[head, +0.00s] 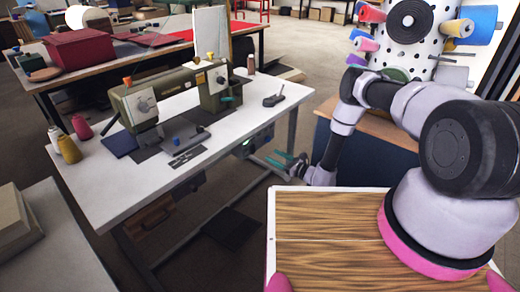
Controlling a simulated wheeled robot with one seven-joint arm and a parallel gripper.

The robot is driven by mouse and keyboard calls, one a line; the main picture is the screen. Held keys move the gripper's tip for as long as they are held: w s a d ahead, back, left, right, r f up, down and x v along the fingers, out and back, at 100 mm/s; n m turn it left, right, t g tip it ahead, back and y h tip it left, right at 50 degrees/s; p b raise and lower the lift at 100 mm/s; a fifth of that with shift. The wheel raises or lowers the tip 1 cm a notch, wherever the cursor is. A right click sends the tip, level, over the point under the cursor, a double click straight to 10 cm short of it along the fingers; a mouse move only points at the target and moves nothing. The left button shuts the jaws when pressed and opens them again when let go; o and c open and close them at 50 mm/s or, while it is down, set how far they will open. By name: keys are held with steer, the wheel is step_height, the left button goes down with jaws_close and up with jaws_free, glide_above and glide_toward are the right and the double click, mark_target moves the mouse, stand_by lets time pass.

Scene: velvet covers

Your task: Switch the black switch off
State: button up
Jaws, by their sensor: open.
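My gripper (280,159) has teal fingers spread apart and empty. It is low, to the right of the white sewing table (85,180), near the table's right edge. A dark box (257,139) with a small green light hangs under that edge, just left of and above my fingers in the picture. It may carry the black switch, but the switch itself is too small to make out. A gap shows between the fingers and the box in the picture; I cannot tell the depth.
An olive sewing machine (172,97) stands on the table, with thread cones (68,149) at its left end. A small dark tool (274,98) lies near the right edge. Table legs (292,130) stand close to my gripper. A pegboard with spools (405,45) is at right.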

mark_target(253, 146)
steer(key=x, duration=1)
steer(key=shift+w+a+f, duration=0.1)
steer(key=shift+w+f, duration=0.15)
